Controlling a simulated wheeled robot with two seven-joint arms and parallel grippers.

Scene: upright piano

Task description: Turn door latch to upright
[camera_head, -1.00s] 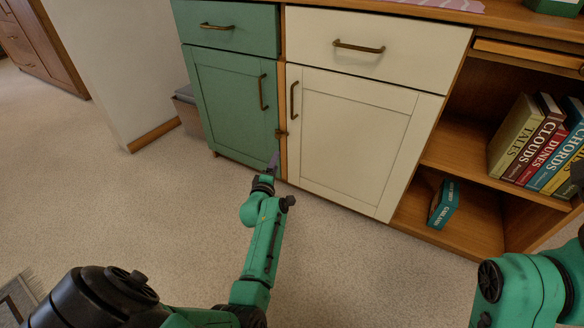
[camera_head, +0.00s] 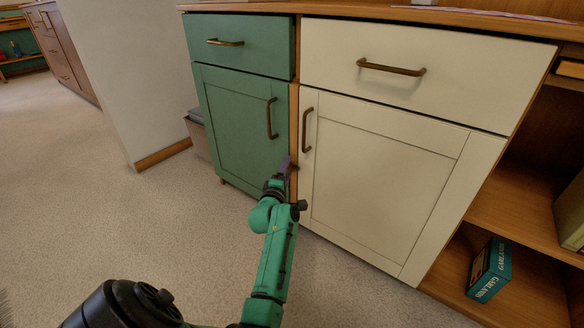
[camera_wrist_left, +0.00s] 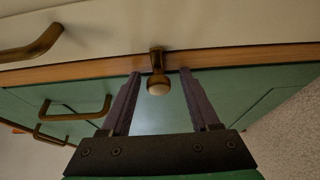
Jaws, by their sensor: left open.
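The door latch (camera_wrist_left: 158,84) is a small brown metal piece with a pale round end. It sits on the wooden strip between the green door (camera_head: 240,120) and the white door (camera_head: 375,185). In the left wrist view it lies between the two fingertips of my left gripper (camera_wrist_left: 161,74). The fingers are apart, with a gap visible on each side of the latch. In the head view my left gripper (camera_head: 289,164) is at the door seam, and I cannot make out the latch there. My right gripper is not in view.
Bronze handles stand out close by on the green door (camera_head: 272,118) and the white door (camera_head: 307,130). Drawers sit above both doors. An open shelf (camera_head: 525,210) with a teal box (camera_head: 490,270) is at the right. Carpet (camera_head: 160,220) is clear at the left.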

